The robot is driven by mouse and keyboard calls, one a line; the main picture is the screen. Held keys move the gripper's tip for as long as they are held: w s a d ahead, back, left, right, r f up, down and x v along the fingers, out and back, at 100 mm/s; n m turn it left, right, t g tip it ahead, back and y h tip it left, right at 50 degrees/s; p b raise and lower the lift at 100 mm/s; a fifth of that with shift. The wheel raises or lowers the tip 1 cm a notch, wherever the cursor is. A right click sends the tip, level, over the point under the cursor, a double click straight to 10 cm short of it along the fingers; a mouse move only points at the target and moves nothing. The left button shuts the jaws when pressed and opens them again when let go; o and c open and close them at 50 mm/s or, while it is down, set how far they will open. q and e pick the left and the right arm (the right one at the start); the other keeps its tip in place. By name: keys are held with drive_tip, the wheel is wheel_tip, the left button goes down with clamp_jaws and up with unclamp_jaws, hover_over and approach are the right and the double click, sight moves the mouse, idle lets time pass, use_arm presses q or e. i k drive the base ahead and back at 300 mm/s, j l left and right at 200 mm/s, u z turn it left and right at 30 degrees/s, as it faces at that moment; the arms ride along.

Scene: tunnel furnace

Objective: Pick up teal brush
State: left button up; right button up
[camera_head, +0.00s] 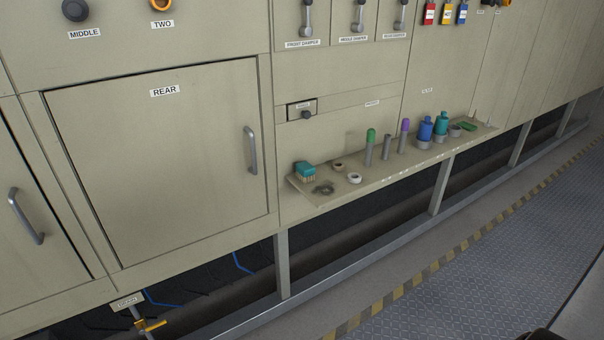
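The teal brush (306,169) sits at the left end of a narrow shelf (330,199) on the front of the furnace cabinet. It has a teal block on top and pale bristles below, resting bristles down. Nothing covers it. Neither of my grippers shows in the head view. A small dark shape cuts into the bottom right edge, and I cannot tell what part it is.
Small rings (354,178) lie close right of the brush. Further right stand a green-topped cylinder (370,148), a purple-topped cylinder (404,136), a blue object (425,129) and a teal object (442,123). The REAR door handle (251,150) sticks out at left.

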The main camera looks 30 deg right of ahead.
sight(305, 172)
drive_tip(key=i+l, duration=0.15)
drive_tip(key=i, duration=0.2)
drive_tip(key=i+l+z, duration=0.15)
drive_tip(key=i+z, duration=0.2)
drive_tip(key=i, duration=0.15)
drive_tip(key=i+z, duration=0.4)
drive_tip(key=i, duration=0.15)
